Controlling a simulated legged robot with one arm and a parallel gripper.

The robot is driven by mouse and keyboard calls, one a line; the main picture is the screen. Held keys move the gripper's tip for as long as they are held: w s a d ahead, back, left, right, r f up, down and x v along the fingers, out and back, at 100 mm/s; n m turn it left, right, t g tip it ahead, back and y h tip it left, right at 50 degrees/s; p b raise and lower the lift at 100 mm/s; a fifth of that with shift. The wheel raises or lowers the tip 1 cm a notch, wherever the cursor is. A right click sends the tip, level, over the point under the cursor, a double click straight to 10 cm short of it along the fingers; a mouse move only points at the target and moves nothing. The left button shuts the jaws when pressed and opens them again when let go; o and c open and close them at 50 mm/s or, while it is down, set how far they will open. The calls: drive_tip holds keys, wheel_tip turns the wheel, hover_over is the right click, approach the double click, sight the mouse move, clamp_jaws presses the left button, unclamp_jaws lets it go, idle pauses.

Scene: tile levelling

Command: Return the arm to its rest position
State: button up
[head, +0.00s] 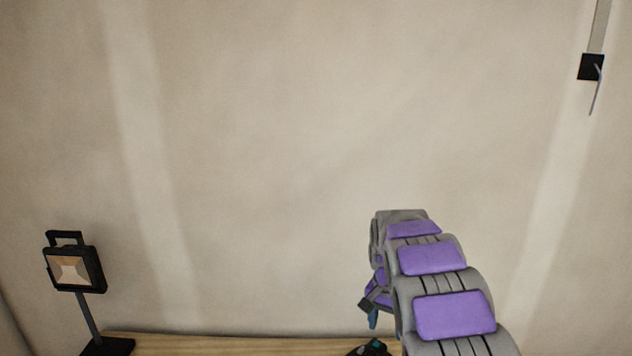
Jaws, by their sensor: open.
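My arm, grey with purple pads, rises from the bottom right and bends over at its top. My gripper (371,309) hangs at the left side of the arm, partly hidden behind it, with a dark finger and a teal-blue tip showing. It is open, and I see nothing held in it. It is in front of the plain wall and above the wooden surface.
A wooden surface (230,346) runs along the bottom edge. A dark object with teal parts (371,349) shows there, cut off by the frame. A work lamp (75,268) on a black stand is at left. A black wall box (590,67) hangs top right.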

drive_tip(key=s+a+r+n, duration=0.1)
drive_tip(key=s+n, duration=0.1)
drive_tip(key=s, duration=1.2)
drive_tip(key=s+a+r+n, duration=0.1)
drive_tip(key=s+n, duration=0.1)
drive_tip(key=s, duration=1.2)
drive_tip(key=s+a+r+n+g, duration=0.1)
drive_tip(key=s+r+n, duration=0.1)
drive_tip(key=s, duration=1.2)
drive_tip(key=shift+s+n+y, duration=0.2)
drive_tip(key=shift+n+y, duration=0.1)
